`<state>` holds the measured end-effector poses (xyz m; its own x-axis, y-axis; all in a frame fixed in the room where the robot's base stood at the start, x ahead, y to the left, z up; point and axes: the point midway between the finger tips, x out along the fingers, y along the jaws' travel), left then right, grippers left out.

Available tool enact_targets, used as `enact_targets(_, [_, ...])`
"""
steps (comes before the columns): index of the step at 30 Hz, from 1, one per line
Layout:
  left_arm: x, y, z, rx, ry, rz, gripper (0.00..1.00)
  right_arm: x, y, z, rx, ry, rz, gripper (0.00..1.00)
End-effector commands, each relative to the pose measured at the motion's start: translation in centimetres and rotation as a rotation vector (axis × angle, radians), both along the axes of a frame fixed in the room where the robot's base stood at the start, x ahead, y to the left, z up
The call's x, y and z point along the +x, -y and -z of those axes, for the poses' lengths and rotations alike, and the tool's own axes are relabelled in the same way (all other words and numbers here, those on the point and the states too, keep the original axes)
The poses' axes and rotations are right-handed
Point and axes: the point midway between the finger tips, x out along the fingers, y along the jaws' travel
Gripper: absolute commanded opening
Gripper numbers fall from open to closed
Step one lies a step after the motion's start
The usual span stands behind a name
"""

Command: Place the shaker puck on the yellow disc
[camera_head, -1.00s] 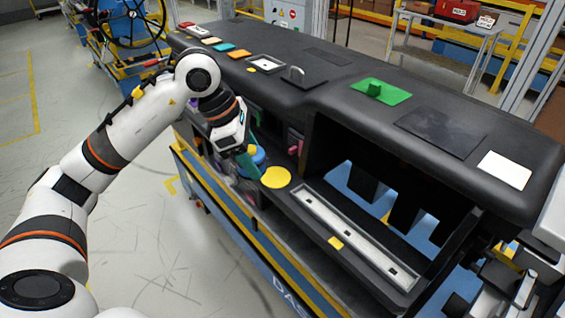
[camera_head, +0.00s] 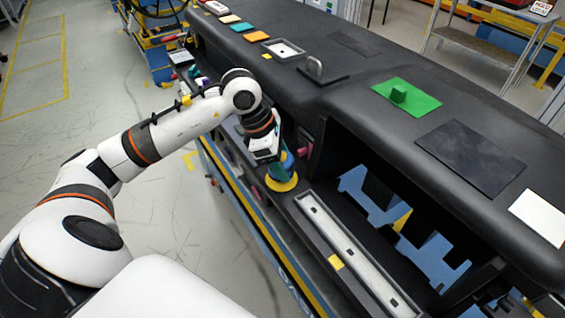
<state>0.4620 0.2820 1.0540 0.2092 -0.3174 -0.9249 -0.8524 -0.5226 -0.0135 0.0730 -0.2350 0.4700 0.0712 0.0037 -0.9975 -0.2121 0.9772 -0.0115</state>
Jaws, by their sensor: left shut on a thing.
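The yellow disc (camera_head: 285,184) lies on the dark lower ledge of the dashboard module, at the left end of the long pale tray. The blue shaker puck (camera_head: 281,173) is at the disc, overlapping it in the picture. My left gripper (camera_head: 280,165) reaches down from the left and is shut on the puck, with its teal fingers beside it. I cannot tell whether the puck touches the disc or is held just above it. My gripper hides part of the puck. My right gripper is not in view.
The overhanging dashboard top carries a green plate (camera_head: 407,98), a dark panel (camera_head: 470,157) and a white plate (camera_head: 540,217).

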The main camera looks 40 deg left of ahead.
Motion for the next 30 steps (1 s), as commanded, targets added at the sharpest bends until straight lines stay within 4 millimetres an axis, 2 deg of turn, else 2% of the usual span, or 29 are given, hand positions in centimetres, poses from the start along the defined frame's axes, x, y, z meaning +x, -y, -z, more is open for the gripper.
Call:
enact_targets(3, [0.0,0.0,1.2,-0.001,0.000,0.000,0.15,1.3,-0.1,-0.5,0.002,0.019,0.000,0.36])
enact_targets(6, [0.0,0.0,1.6,-0.001,0.002,0.001,0.15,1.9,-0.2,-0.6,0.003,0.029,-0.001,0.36])
enact_targets(15, [0.0,0.0,1.9,0.000,0.003,0.001,0.15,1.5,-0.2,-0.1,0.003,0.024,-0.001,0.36])
enact_targets(16, [0.0,0.0,2.0,0.000,0.000,0.001,0.55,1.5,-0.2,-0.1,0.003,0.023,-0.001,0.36])
enact_targets(20, [0.0,0.0,1.9,0.000,0.000,0.001,0.75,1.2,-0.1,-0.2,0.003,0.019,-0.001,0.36])
enact_targets(30, [0.0,0.0,1.5,0.000,0.000,0.001,0.75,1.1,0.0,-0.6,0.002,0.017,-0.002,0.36])
